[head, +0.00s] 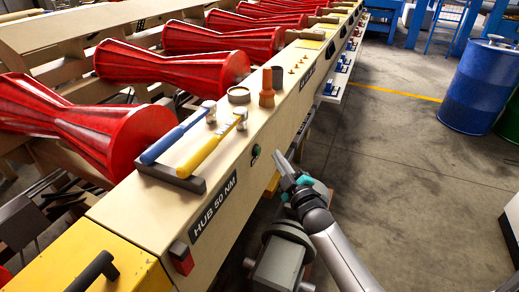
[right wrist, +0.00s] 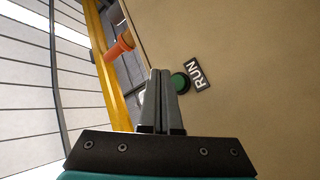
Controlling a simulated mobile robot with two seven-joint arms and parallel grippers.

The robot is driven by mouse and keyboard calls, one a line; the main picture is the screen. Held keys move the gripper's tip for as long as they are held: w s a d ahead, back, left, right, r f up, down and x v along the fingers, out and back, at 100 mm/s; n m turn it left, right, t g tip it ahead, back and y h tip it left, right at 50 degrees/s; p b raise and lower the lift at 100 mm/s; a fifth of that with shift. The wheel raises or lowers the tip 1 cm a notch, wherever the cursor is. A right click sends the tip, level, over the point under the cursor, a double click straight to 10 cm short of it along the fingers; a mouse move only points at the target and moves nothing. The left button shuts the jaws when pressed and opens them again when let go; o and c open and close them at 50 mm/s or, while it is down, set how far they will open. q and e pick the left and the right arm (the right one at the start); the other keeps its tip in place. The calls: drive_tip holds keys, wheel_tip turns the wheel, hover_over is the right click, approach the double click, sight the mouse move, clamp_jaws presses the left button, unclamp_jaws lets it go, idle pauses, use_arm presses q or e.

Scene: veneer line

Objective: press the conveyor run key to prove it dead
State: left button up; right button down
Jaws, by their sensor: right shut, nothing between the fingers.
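The conveyor run key is a round green button (head: 256,150) on the cream side face of the conveyor frame. In the right wrist view the green button (right wrist: 181,82) sits beside a black RUN label (right wrist: 198,76). My right gripper (head: 279,156) is shut and empty. Its tips point at the frame's side face, and in the head view they are just right of the button with a small gap. In the right wrist view the closed fingers (right wrist: 160,72) are left of the button and partly overlap its edge. My left gripper is not in view.
Red rollers (head: 130,135) run along the conveyor. A red switch (head: 181,257) is lower on the side face. A blue drum (head: 484,85) stands far right; the floor between is clear.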

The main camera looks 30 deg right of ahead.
drive_tip(key=shift+s+d+p, duration=0.35)
drive_tip(key=shift+s+d, duration=0.55)
drive_tip(key=shift+s, duration=0.2)
